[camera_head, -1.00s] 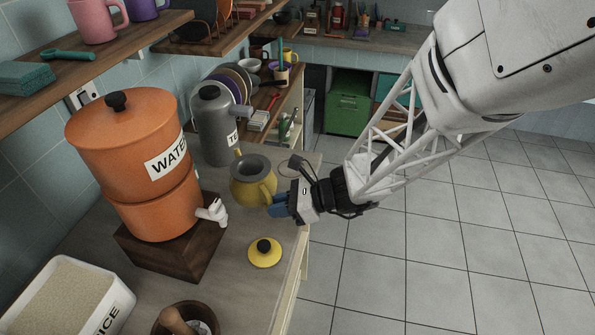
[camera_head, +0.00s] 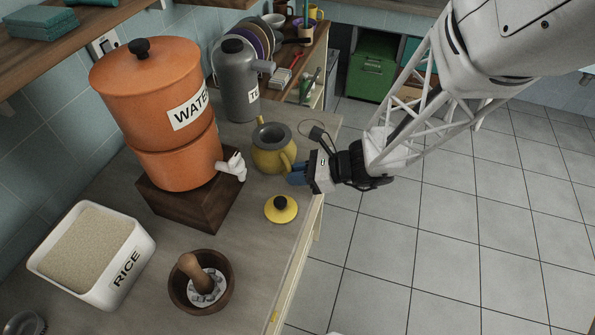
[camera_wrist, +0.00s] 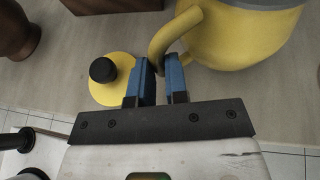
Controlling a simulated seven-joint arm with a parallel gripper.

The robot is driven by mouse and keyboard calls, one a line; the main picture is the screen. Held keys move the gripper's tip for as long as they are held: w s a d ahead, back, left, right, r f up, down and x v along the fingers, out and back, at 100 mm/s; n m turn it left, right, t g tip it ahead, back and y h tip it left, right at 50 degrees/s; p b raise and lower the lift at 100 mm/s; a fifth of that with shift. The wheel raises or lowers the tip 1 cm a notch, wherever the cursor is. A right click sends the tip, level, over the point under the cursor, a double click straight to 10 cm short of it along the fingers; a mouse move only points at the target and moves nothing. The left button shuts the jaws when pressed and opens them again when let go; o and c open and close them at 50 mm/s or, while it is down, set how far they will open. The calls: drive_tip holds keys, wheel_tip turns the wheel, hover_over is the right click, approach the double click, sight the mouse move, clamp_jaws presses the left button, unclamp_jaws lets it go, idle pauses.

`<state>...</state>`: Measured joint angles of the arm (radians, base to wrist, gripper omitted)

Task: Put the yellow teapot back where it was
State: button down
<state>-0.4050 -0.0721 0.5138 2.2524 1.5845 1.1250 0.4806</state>
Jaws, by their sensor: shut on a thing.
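The yellow teapot (camera_head: 270,155) stands upright on the counter in the head view, without its lid, so its grey opening shows. In the wrist view its yellow body (camera_wrist: 240,35) fills the upper right, with its handle (camera_wrist: 172,35) curving down between my fingers. My gripper (camera_head: 294,176) comes in from the right, its blue fingers (camera_wrist: 162,80) shut on the handle. I cannot tell whether the teapot's base touches the counter. The yellow lid (camera_head: 281,209) with a black knob lies on the counter in front of the teapot; it also shows in the wrist view (camera_wrist: 118,92).
An orange water dispenser (camera_head: 155,110) on a dark wooden block (camera_head: 190,205) stands left of the teapot. A grey urn (camera_head: 236,80) stands behind it. A rice bin (camera_head: 125,265) and a mortar with pestle (camera_head: 225,290) are nearer. The counter's right edge is close.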

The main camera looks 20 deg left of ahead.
drive_tip(key=shift+f, duration=0.15)
drive_tip(key=c, duration=1.1)
unclamp_jaws()
drive_tip(key=shift+r, duration=0.2)
drive_tip(key=shift+v, duration=6)
